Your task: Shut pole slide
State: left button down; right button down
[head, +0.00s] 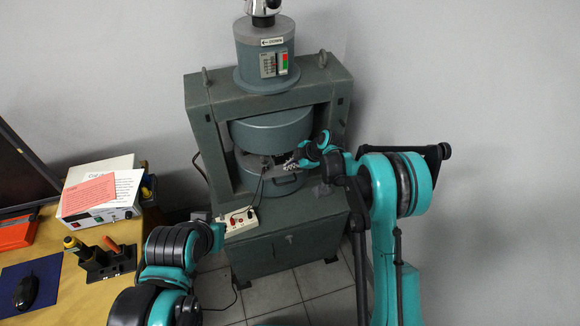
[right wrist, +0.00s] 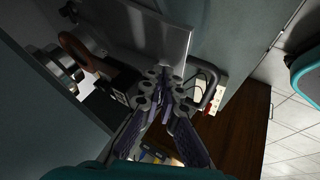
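The magnet (head: 198,120) is a dark green-grey frame with an upper round pole (head: 270,130) and a lower round pole (head: 275,187), with a narrow gap between them. A dark curved handle (head: 287,188) shows on the front of the lower part; in the right wrist view a dark U-shaped handle (right wrist: 215,90) sits beside a grey metal plate (right wrist: 150,30). My right gripper (head: 289,165) is at the front of the gap; in the right wrist view its fingertips (right wrist: 164,82) come together beside that handle, with nothing clear between them. My left arm is low at left; its gripper fingers cannot be made out.
A cream box with red knobs (head: 241,221) is at the magnet's front left, with cables running up to the gap. A wooden desk (head: 125,235) at left holds a white instrument (head: 120,205), a tool holder (head: 105,262) and a mouse (head: 26,292).

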jog(key=s+d+r+m+h, duration=0.1)
jog(key=s+d+r+m, duration=0.2)
jog(key=s+d+r, duration=0.4)
jog(key=s+d+r+m+h, duration=0.1)
jog(key=s+d+r+m, duration=0.15)
jog(key=s+r, duration=0.45)
jog(key=s+d+r+m+t+h, duration=0.1)
jog(key=s+d+m, duration=0.4)
jog(key=s, duration=0.5)
jog(key=s+d+r+m+t+h, duration=0.2)
jog(key=s+d+m, duration=0.3)
jog(key=s+m, duration=0.5)
jog(key=shift+s+r+h, duration=0.2)
jog(key=shift+s+h, duration=0.4)
jog(key=shift+s, duration=0.05)
jog(key=shift+d, duration=0.1)
